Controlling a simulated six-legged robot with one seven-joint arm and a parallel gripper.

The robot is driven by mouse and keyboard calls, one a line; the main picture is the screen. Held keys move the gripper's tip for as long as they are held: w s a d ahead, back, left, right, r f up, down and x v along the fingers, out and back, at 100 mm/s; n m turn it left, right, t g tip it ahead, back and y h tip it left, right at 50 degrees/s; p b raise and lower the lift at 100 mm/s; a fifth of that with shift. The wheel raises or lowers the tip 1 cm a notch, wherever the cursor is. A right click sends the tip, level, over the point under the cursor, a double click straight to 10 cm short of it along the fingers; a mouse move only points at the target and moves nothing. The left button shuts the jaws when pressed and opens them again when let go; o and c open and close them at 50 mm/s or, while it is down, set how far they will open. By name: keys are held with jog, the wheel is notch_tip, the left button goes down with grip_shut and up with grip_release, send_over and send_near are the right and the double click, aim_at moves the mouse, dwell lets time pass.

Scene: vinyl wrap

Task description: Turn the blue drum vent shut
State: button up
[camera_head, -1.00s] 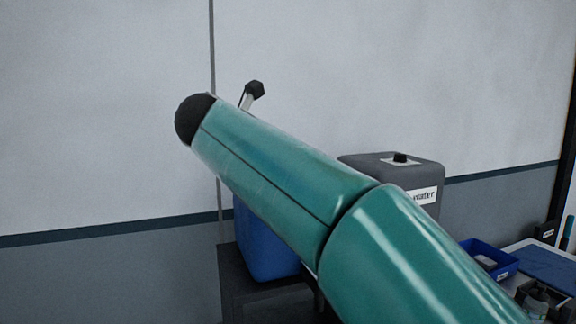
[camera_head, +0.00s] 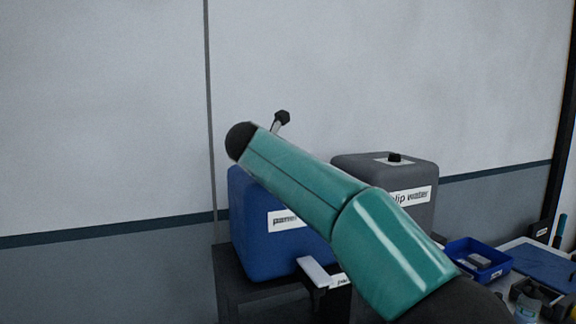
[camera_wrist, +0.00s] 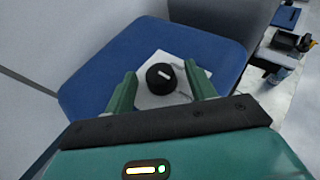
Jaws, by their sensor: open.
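The blue drum (camera_head: 262,240) stands on a dark stand in the head view, partly hidden behind my green arm. In the wrist view its blue top (camera_wrist: 105,75) fills the middle. The vent is a round black knob (camera_wrist: 161,78) with a white mark, set on a pale square plate (camera_wrist: 150,100). My gripper (camera_wrist: 162,82) is open, with one green finger on each side of the knob in the picture. Clear gaps show between the fingers and the knob. I cannot tell how far above the knob they are. My arm hides the vent in the head view.
A grey drum (camera_head: 425,212) with a black cap and a water label stands to the right. A blue bin (camera_head: 478,256) sits on the bench at the right. A pale wall rises behind the drums. A small white bracket (camera_head: 318,272) shows in front of the blue drum.

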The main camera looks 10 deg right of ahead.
jog(key=shift+w+d+f, duration=0.1)
jog(key=c, duration=0.9)
jog(key=shift+c, duration=0.2)
